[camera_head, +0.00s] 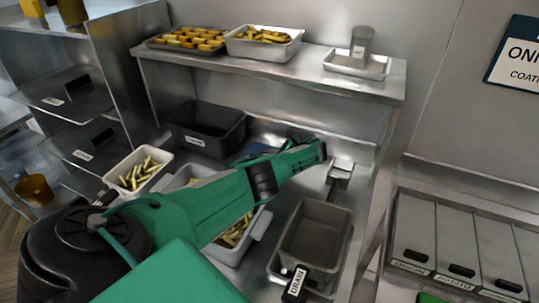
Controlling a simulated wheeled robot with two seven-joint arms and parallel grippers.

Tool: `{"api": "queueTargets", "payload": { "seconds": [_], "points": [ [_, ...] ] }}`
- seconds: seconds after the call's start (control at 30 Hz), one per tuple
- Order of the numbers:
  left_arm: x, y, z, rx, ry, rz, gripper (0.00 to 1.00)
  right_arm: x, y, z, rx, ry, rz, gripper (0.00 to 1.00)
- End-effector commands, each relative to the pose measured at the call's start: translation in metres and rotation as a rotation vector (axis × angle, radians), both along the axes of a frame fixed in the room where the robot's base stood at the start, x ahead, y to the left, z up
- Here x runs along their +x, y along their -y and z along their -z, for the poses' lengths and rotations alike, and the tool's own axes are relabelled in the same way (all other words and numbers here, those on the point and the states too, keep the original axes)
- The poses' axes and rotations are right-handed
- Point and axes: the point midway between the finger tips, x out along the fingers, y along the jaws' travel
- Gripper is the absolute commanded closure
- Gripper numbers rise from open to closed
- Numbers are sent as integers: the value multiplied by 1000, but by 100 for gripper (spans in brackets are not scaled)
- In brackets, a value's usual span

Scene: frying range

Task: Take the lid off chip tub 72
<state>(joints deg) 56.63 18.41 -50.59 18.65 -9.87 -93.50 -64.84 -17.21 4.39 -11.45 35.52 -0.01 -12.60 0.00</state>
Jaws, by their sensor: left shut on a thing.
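My left arm reaches across the counter from the lower left. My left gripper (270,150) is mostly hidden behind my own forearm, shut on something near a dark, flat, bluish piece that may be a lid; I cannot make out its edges. A pale tub of chips (261,226) lies under the arm, partly covered by it, with chips showing at its near end. Another pale tub of chips (163,160) stands open to the left. I can read no number 72 on either tub. My right gripper is not in view.
A dark bin (228,133) stands behind. A grey basin labelled DRAIN (345,238) is to the right, with a metal piece (341,168) behind it. The shelf above (310,73) holds trays and a shaker (362,42). Lidded compartments (455,235) stand at right.

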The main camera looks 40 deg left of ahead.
Motion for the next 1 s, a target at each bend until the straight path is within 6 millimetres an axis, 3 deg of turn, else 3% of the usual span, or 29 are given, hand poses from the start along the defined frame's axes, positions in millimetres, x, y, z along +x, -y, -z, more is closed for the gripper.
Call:
{"api": "queueTargets", "payload": {
  "seconds": [0.17, 0.2, 0.3, 0.67, 0.77, 1.0],
  "points": [
    [-2, 1, 4, -3, -4, -1, 100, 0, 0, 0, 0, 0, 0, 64],
    [-2, 1, 4, -3, -4, -1, 75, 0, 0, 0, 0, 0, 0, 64],
    [-2, 1, 4, -3, -4, 0, 57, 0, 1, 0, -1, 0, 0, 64],
    [1, 5, 1, -3, -2, 1, 57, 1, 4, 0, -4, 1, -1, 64],
    [5, 16, -4, -3, -1, 3, 57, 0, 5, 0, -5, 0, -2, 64],
    [20, 64, -22, -4, 0, 3, 57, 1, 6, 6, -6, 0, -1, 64]
  ]
}}
